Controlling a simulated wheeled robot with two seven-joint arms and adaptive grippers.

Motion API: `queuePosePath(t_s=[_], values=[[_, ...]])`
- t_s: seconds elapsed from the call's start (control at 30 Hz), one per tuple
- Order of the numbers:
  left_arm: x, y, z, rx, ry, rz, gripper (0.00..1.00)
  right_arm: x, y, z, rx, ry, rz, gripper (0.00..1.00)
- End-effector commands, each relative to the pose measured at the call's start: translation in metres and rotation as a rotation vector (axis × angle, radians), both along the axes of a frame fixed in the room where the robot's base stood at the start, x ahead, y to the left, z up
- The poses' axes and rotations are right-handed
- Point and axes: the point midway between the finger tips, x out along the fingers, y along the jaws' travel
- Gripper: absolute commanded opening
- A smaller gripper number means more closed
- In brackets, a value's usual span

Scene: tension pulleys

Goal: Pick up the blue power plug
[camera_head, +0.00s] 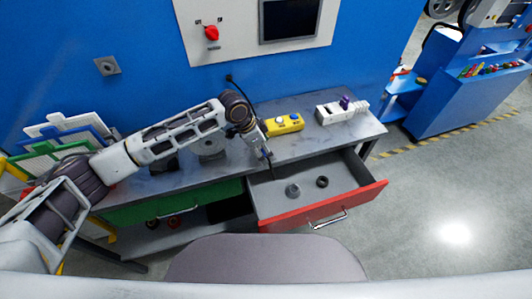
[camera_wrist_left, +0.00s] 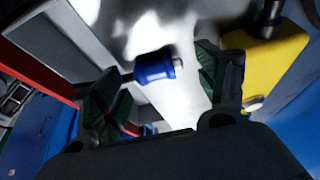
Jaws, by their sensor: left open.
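The blue power plug (camera_wrist_left: 153,68) shows in the left wrist view, with a pale metallic end pointing right. It lies in the gap between the fingers of my left gripper (camera_wrist_left: 163,85), which is open and spread to either side of it. I cannot tell whether a finger touches the plug. In the head view my left gripper (camera_head: 266,156) is at the table's front edge, above the back left of the open drawer. The plug cannot be made out there. My right gripper is not in view.
The open drawer (camera_head: 345,195) with a red front holds two rings (camera_head: 292,190). A yellow button box (camera_head: 284,125) stands on the table (camera_head: 300,146) close to my left gripper. A white block with a purple part (camera_head: 340,111) stands further right. The floor at right is clear.

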Motion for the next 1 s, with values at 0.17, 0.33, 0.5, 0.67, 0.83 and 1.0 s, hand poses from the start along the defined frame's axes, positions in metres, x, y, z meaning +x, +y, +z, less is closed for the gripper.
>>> queuePosePath(t_s=[0.17,0.33,0.5,0.67,0.83,1.0], values=[[-0.0001,0.0001,0.0001,0.000,0.000,0.000,0.73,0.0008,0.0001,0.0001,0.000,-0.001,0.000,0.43],[0.0000,0.0002,0.0001,0.000,0.000,0.000,0.63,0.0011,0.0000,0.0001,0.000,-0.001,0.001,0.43],[-0.0001,0.0003,0.0001,0.000,0.000,0.000,0.41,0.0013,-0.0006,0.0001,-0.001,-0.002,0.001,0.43],[0.0000,0.0001,0.0003,0.000,0.000,0.000,0.24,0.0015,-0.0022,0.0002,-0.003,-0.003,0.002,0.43],[0.0000,0.0001,0.0004,0.000,0.000,0.000,0.24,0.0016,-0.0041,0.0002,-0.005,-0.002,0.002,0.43],[0.0002,0.0000,0.0041,0.000,0.000,0.000,0.24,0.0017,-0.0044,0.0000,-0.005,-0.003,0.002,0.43]])
